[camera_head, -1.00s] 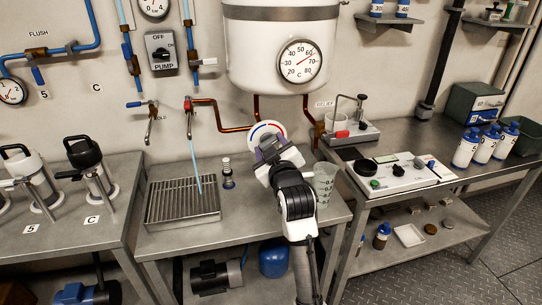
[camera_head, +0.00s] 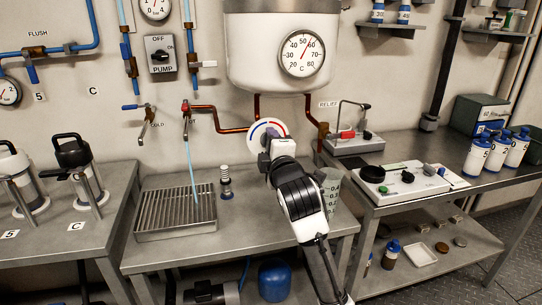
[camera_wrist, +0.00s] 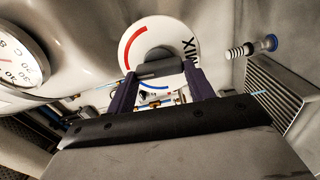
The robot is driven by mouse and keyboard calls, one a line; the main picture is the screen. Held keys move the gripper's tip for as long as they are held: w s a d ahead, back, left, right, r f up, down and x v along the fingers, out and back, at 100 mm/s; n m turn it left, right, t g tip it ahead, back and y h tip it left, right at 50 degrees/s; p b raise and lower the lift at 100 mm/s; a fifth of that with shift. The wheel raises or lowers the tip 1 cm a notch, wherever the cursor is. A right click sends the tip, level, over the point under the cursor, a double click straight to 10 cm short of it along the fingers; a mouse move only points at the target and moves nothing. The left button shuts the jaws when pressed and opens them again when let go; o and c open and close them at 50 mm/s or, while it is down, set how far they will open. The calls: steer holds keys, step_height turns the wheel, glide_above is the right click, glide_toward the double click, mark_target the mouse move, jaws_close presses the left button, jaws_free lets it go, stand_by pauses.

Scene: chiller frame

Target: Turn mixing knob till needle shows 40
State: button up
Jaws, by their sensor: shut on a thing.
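The mixing knob has a white disc (camera_head: 264,126) with red and blue arcs on the wall below the tank. In the wrist view the disc (camera_wrist: 134,46) shows a red arc, a blue arc and "MIX". My gripper (camera_wrist: 160,82) is shut on the knob's dark grip bar (camera_wrist: 160,69), one finger on each side. In the head view my gripper (camera_head: 270,146) covers the knob's lower part. The round dial (camera_head: 296,66) on the tank is marked 20 to 80 C. Its red needle points up and slightly right, a little past 50.
A thin pale-blue stream (camera_head: 192,170) falls from the wall spout into the slatted tray (camera_head: 146,220). A graduated beaker (camera_head: 334,194) stands right of my arm. A small ribbed fitting (camera_head: 225,182) stands right of the tray. The pump switch (camera_head: 160,54) is on the wall.

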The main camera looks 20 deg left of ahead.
steer(key=shift+f+n+b, duration=0.1)
steer(key=shift+n+b, duration=0.8)
steer(key=shift+n, duration=0.6)
steer(key=o, duration=1)
steer(key=b+v, duration=0.2)
steer(key=v, duration=1.1)
steer(key=shift+s+d, duration=0.25)
steer(key=shift+s, duration=0.1)
